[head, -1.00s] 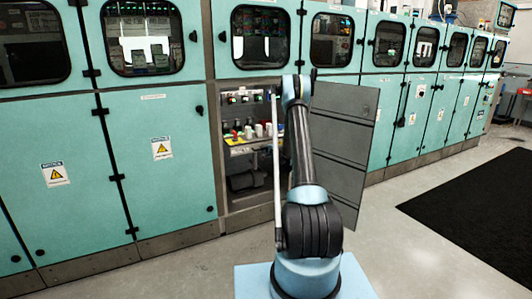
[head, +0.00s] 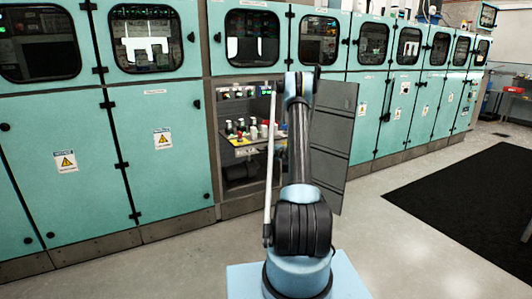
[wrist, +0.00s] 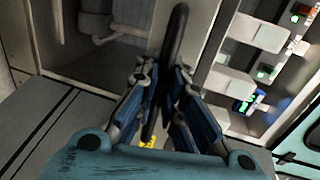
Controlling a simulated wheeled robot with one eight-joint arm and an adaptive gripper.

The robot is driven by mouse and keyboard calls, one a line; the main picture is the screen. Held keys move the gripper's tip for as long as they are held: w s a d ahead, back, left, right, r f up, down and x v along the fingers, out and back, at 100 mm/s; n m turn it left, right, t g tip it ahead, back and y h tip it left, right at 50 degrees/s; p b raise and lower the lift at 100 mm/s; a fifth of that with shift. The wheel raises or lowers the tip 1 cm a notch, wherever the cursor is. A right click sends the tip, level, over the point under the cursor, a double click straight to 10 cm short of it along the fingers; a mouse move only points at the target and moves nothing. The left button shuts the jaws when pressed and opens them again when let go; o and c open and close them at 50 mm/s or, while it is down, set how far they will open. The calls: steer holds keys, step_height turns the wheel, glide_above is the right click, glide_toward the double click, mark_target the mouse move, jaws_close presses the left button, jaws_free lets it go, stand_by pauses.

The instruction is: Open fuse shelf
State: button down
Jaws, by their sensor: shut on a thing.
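The fuse shelf (head: 245,152) sits inside the open lower cabinet in the head view, with a yellow front strip and white, red and dark fuses on it. My arm covers its right part. My gripper is hidden behind the arm in the head view. In the wrist view my gripper (wrist: 160,100) has its blue-and-dark fingers closed around a long dark bar (wrist: 175,45), which seems to be a handle or edge at the shelf. Its link to the shelf cannot be made out.
The open grey cabinet door (head: 333,135) stands close right of my arm. A row of teal cabinets (head: 165,160) lines the wall. The floor (head: 370,225) in front is clear, with a black mat (head: 475,200) at right.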

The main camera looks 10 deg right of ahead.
steer(key=shift+s+d, duration=0.2)
steer(key=shift+s, duration=0.05)
steer(key=shift+d, duration=0.1)
steer(key=c, duration=1.9)
jaws_free()
steer(key=shift+w+d+f, duration=0.1)
steer(key=shift+c, duration=0.2)
steer(key=v, duration=1.2)
